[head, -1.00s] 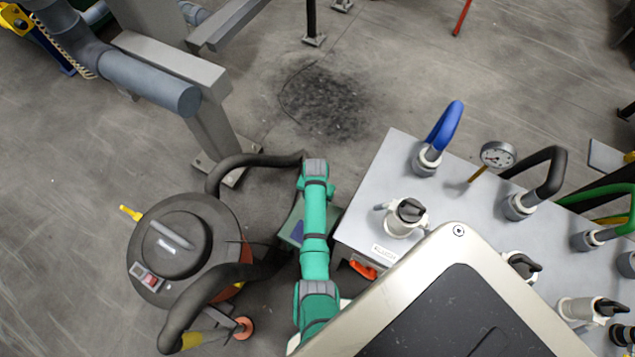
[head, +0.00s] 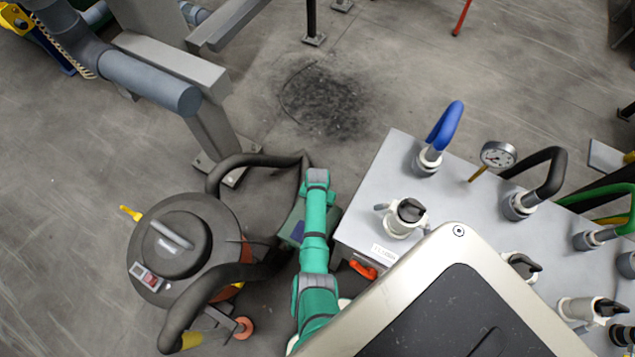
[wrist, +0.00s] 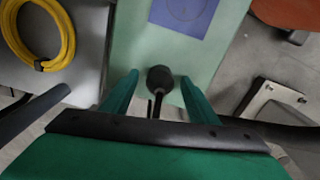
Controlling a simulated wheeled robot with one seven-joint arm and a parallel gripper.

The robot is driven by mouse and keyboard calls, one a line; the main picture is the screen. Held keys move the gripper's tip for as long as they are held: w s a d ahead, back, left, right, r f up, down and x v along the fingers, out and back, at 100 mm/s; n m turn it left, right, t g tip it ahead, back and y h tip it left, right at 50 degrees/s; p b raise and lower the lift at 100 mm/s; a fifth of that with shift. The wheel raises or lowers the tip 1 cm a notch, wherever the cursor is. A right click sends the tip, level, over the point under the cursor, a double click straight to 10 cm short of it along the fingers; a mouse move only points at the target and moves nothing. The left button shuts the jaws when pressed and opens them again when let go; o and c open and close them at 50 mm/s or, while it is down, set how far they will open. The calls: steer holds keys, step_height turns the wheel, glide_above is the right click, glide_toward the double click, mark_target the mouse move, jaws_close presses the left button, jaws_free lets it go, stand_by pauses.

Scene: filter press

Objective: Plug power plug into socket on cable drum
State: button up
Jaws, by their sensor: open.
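The black power plug (wrist: 160,78), with a thin dark cable running from it, shows in the wrist view against a light green surface (wrist: 137,45). My gripper (wrist: 158,84) is open, with one green finger on each side of the plug. I see gaps between the plug and both fingers; how far the plug lies below the fingertips I cannot tell. In the head view my green arm hides the gripper and the plug. I cannot make out the cable drum or its socket in either view.
A dark vacuum cleaner (head: 178,235) with a thick black hose (head: 225,276) stands left of my arm. A grey valve table (head: 385,185) stands to the right. A yellow coil (wrist: 62,40) lies at upper left in the wrist view. Open floor lies beyond.

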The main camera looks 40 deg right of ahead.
steer(key=c, duration=1.1)
steer(key=shift+r, duration=0.15)
steer(key=shift+r, duration=0.5)
steer(key=w+a+r, duration=0.2)
steer(key=a+r, duration=0.1)
steer(key=r, duration=0.1)
steer(key=w+a+r, duration=0.3)
steer(key=a+r, duration=0.1)
steer(key=w+a+r, duration=0.3)
steer(key=a, duration=0.1)
steer(key=shift+w+r, duration=0.2)
steer(key=shift+r, duration=0.2)
